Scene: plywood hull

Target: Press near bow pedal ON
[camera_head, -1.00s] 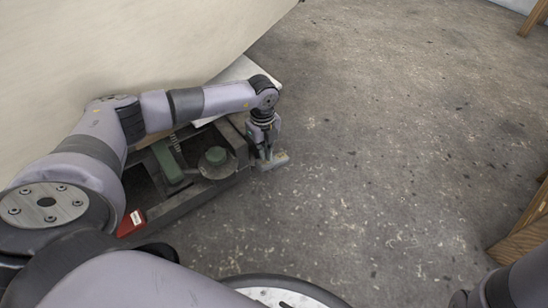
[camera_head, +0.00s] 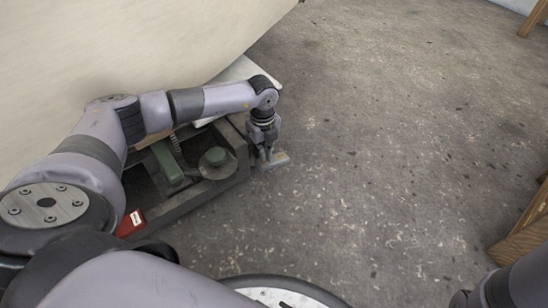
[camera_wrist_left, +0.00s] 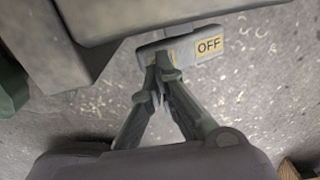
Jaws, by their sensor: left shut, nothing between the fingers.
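The pedal (camera_head: 281,158) is a small grey plate low at the right corner of a dark metal frame, just above the floor. In the left wrist view the pedal (camera_wrist_left: 190,45) carries a yellow label reading OFF (camera_wrist_left: 208,45) on its right part. Its left part is partly hidden by my fingertips. My left gripper (camera_head: 267,157) points down at the pedal's left part. In the wrist view the left gripper (camera_wrist_left: 162,75) is shut and empty, its tips over or against the pedal; I cannot tell whether they touch. My right gripper is not in view.
The metal frame (camera_head: 200,200) holds a green lever (camera_head: 167,163), a green round knob (camera_head: 216,156) and a red labelled box (camera_head: 131,222). The pale hull (camera_head: 130,40) rises behind. Wooden furniture (camera_head: 525,225) stands at right. The concrete floor between is clear.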

